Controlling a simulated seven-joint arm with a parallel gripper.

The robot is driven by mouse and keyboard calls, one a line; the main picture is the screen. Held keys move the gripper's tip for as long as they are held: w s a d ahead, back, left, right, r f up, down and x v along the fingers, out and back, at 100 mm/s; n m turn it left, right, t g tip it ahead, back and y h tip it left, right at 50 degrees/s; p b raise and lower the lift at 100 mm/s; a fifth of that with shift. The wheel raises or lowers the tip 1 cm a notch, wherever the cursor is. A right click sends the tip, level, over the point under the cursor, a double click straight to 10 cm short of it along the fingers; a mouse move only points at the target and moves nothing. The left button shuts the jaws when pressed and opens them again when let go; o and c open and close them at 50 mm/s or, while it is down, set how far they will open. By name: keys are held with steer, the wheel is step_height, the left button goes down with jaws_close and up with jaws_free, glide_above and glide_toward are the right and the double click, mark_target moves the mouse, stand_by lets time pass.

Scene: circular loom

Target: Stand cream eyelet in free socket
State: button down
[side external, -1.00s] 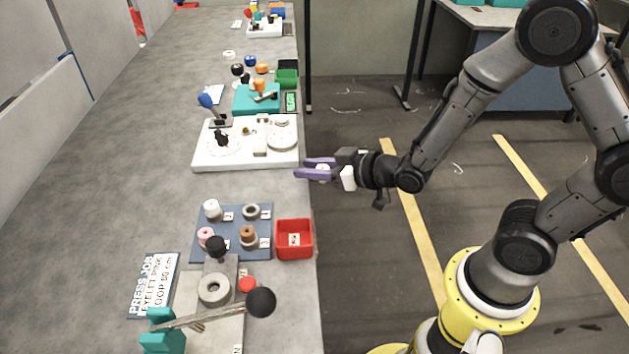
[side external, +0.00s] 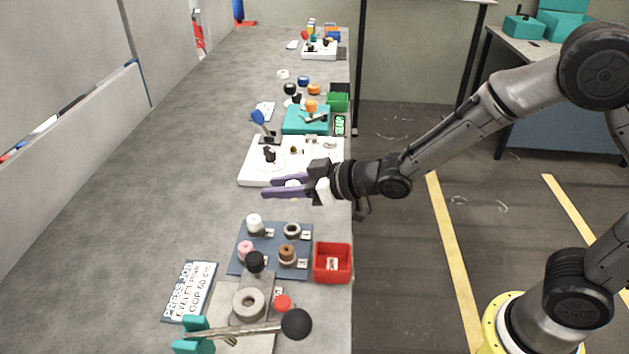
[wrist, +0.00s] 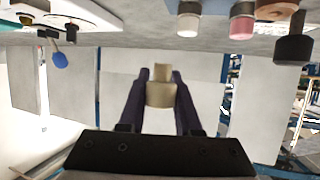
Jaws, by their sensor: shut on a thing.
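My gripper (side external: 270,187), with purple fingers, is shut on the cream eyelet (wrist: 161,92). In the wrist view the eyelet is a stepped piece, wide at one end and narrower at the other, between the finger ends. In the side view it is a small pale spot between the fingers. The gripper is held above the bench, near the front edge of the white board and behind the blue tray (side external: 236,268). I cannot tell which socket is free.
A red bin (side external: 333,279) stands right of the tray at the bench edge. A press with a grey ring (side external: 249,303) and black-knobbed lever (side external: 296,324) is in front. The bench's left side is clear.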

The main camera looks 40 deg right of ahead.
steer(key=a, duration=0.1)
glide_above(280, 232)
steer(key=shift+w+f, duration=0.15)
steer(key=shift+f, duration=2.3)
steer(key=shift+f, duration=0.45)
steer(key=shift+f, duration=0.65)
steer(key=shift+f, duration=0.3)
steer(key=shift+f, duration=0.15)
steer(key=shift+r, duration=0.3)
steer(key=shift+f, duration=0.25)
stand_by(1.0)
steer(key=c, duration=0.5)
jaws_free()
steer(key=shift+f+n, duration=0.1)
steer(key=shift+n, duration=0.2)
